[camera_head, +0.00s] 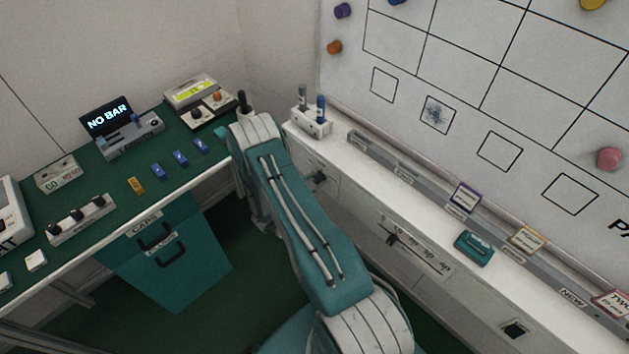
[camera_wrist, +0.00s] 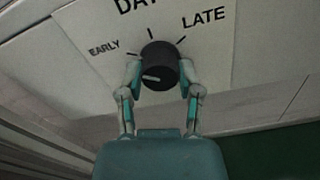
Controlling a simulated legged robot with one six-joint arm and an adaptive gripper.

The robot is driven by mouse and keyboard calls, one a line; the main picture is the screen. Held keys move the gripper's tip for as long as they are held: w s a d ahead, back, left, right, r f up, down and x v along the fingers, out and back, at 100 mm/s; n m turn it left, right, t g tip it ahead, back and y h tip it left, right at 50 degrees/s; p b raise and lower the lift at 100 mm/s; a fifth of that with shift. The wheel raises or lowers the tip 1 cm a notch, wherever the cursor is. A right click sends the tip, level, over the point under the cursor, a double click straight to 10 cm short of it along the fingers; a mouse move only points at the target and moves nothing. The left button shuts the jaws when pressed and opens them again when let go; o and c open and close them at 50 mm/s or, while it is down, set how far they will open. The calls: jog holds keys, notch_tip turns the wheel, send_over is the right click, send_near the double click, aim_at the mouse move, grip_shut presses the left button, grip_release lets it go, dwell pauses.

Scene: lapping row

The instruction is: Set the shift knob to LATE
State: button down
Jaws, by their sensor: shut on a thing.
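The shift knob (camera_wrist: 160,65) is a round black knob on a pale panel in the wrist view. EARLY is printed to its left, LATE to its upper right, and a partly cut-off word starting with DA above it. Tick marks stand beside the words. The white mark on the knob's face points to the left, toward the EARLY side and slightly below its tick. My gripper (camera_wrist: 160,78) is shut on the knob, one finger on each side. In the head view my arm covers much of the area, and I cannot make out the gripper clearly.
A green desk (camera_head: 110,172) with a NO BAR display (camera_head: 106,117) stands at the left. A white counter (camera_head: 350,150) runs along the whiteboard (camera_head: 470,65). A teal stapler-like object (camera_head: 474,248) lies on the counter.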

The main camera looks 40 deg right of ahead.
jog(key=m, duration=0.5)
jog(key=shift+m, duration=0.3)
jog(key=m, duration=1.1)
jog(key=shift+f+m, duration=0.15)
jog(key=shift+m, duration=0.25)
jog(key=m, duration=0.5)
jog(key=shift+s+f+m, duration=0.1)
jog(key=shift+s+m, duration=0.05)
jog(key=shift+m, duration=0.15)
jog(key=shift+c, duration=1.6)
grip_release()
jog(key=shift+o, duration=0.3)
jog(key=shift+m, duration=0.3)
